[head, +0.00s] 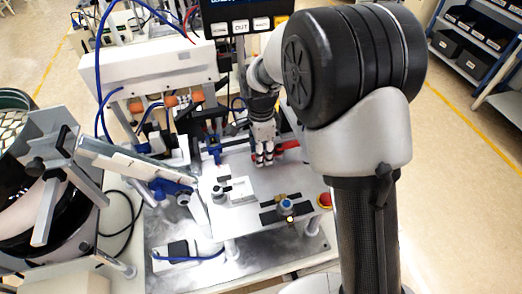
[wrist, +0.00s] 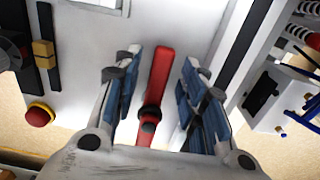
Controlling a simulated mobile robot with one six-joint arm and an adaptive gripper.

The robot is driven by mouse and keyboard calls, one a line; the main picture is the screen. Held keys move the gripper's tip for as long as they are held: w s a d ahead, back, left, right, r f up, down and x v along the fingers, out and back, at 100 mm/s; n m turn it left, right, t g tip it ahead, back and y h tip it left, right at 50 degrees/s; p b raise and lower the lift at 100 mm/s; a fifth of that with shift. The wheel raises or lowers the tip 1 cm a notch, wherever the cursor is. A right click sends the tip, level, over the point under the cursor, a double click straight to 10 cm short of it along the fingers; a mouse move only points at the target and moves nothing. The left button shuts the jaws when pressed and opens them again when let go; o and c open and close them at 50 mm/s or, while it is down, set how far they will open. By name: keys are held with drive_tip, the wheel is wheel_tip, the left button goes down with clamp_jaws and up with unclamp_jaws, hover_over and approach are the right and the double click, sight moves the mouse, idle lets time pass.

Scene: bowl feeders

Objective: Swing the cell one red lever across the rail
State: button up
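The red lever (wrist: 160,75) shows in the wrist view as a long red bar with a dark round pivot, on a pale metal plate. It lies between the two blue-padded fingers of my gripper (wrist: 161,88), with a gap visible on both sides. In the head view my gripper (head: 264,158) points down over the plate, and a red part of the lever (head: 290,145) shows just right of the fingers. The fingers are open. The rail cannot be made out with certainty.
A red button (head: 325,200) stands at the plate's right edge, near a blue-topped knob (head: 286,206). A white machine housing (head: 150,65) with blue hoses stands at the left back. A dark bowl feeder (head: 75,215) is at the left.

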drive_tip(key=shift+c, duration=0.5)
clamp_jaws()
